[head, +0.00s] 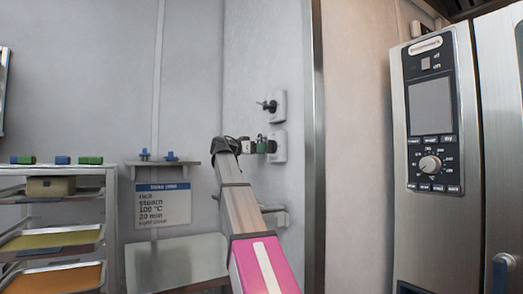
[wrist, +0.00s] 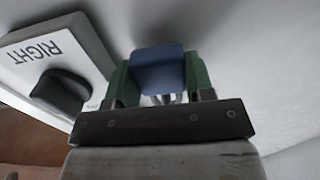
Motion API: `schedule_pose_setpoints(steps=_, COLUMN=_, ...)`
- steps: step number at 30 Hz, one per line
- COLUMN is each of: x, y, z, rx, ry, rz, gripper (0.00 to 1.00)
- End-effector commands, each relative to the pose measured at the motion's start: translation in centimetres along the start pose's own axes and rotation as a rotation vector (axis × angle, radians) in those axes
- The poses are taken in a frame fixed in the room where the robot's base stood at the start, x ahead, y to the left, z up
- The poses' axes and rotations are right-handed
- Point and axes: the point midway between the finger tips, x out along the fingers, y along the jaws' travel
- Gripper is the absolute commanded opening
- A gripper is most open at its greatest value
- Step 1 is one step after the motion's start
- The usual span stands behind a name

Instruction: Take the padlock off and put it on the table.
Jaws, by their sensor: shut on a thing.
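A blue block-shaped body, which looks like the padlock (wrist: 158,70), is between the green fingers of my gripper (wrist: 160,82) in the wrist view. Small silvery metal parts show beneath it. My gripper is shut on it. In the head view my gripper (head: 263,145) is at the lower white wall plate (head: 280,148). The padlock is hard to make out there. I cannot tell whether it is still attached to the plate. A grey table (head: 178,262) stands lower left of my gripper, and its visible top is bare.
An upper white plate with a black knob (head: 268,105) is just above. The wrist view shows a plate marked RIGHT (wrist: 40,50). A small shelf (head: 162,166) holds two blue items above a sign (head: 163,204). A tray rack (head: 103,205) stands left, an oven (head: 432,110) right.

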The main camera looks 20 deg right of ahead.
Motion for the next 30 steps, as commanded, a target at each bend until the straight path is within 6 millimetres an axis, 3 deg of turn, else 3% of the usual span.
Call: schedule_pose_setpoints(steps=30, x=-4.7, y=0.0, z=0.0, rx=0.000, ry=0.000, rz=0.000, gripper=0.24)
